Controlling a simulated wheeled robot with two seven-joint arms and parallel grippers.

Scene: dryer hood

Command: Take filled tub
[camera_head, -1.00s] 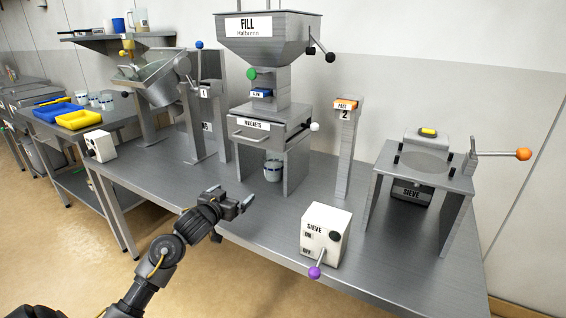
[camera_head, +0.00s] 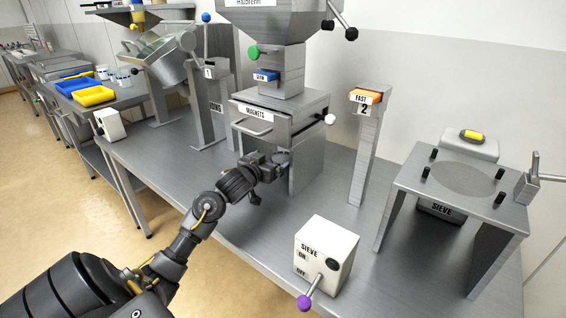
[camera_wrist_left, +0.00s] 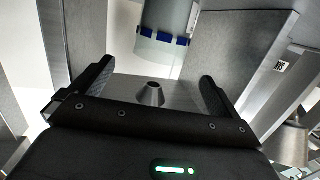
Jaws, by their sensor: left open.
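The tub stands under the magnets housing (camera_head: 272,128), between its side plates. In the head view my left gripper (camera_head: 264,170) is at the front of that opening and hides most of the tub. In the left wrist view the tub (camera_wrist_left: 163,42) shows as a pale, clear-walled vessel with a band of blue blocks. It is ahead of my open left fingers (camera_wrist_left: 158,75), a little right of centre, with nothing between the fingers. The tub's contents cannot be seen. My right gripper is not in view.
The housing's side plates (camera_head: 307,165) stand close around the opening. A white sieve switch box (camera_head: 326,255) with a purple-knobbed lever is at the front edge. Post 2 (camera_head: 364,150) and the sieve stand (camera_head: 460,190) are to the right.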

